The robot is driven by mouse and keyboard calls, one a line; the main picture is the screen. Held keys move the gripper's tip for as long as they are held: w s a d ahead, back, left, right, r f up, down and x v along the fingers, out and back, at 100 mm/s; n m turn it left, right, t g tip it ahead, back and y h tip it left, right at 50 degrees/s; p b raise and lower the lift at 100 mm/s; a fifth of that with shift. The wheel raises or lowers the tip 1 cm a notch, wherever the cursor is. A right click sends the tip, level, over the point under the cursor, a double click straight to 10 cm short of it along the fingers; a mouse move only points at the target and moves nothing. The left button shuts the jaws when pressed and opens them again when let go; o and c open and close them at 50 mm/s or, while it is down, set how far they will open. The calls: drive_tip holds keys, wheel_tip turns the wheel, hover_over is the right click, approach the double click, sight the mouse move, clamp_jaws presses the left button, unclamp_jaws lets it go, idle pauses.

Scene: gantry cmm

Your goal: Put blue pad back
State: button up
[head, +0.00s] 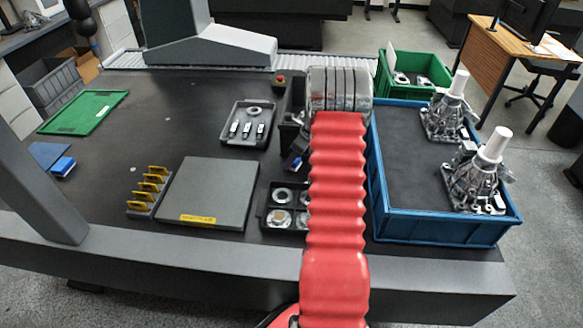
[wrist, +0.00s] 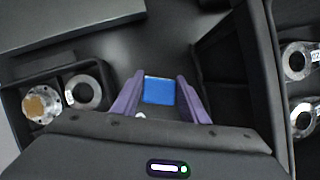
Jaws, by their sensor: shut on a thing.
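In the wrist view my gripper (wrist: 158,98) has its two purple fingers closed on the sides of a blue pad (wrist: 158,91). The pad is small, flat-faced and held between the fingertips, over the dark table. A blue block (head: 62,167) lies at the far left of the table against a flat blue sheet (head: 46,153).
A black tray of metal rings (head: 263,213) is close by my gripper; a dark box (head: 291,112) stands behind it. A grey plate (head: 209,190), yellow-clipped rack (head: 147,192), grey parts tray (head: 247,140) and green mat (head: 82,110) lie leftward. A blue crate (head: 385,220) is at right.

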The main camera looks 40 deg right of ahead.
sight(293, 166)
drive_tip(key=shift+f, duration=1.85)
drive_tip(key=shift+f, duration=0.1)
drive_tip(key=o, duration=1.2)
drive_tip(key=v, duration=1.2)
drive_tip(key=shift+d, duration=0.1)
